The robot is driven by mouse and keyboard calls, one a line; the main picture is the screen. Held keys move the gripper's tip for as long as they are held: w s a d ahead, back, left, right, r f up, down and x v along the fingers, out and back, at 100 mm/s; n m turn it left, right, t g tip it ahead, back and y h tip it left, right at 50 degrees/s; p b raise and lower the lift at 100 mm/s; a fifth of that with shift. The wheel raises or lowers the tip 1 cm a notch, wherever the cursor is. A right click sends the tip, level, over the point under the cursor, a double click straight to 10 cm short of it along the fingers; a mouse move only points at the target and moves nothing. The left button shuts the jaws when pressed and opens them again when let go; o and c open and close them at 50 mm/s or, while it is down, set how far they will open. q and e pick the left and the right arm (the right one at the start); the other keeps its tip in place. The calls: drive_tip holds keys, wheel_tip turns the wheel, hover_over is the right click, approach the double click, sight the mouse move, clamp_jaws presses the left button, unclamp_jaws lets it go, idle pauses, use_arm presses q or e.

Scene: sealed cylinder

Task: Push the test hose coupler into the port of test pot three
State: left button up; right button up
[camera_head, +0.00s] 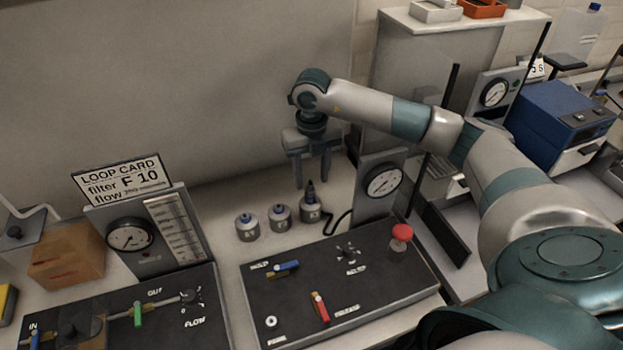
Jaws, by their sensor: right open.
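Three small metal pots stand in a row on the bench behind the dark panel: a left pot (246,228), a middle pot (280,218) and a right pot (311,212). The dark test hose coupler (310,191) stands upright on top of the right pot. I cannot tell how deep it sits in the port, or read any pot number. A black hose (341,222) curves on the bench beside that pot. My right gripper (312,180) points down over the right pot, open, with its fingers apart to either side above the coupler. My left gripper is not in view.
A dark panel (365,295) with coloured levers and a red knob (401,233) lies in front of the pots. A gauge stand (380,185) rises close to the right. A second gauge (130,236) and loop card (122,178) stand left. A wall is behind.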

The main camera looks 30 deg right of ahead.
wheel_tip(320, 180, up, 13)
drive_tip(key=p, duration=0.5)
drive_tip(key=shift+r, duration=0.15)
drive_tip(key=shift+s, duration=0.1)
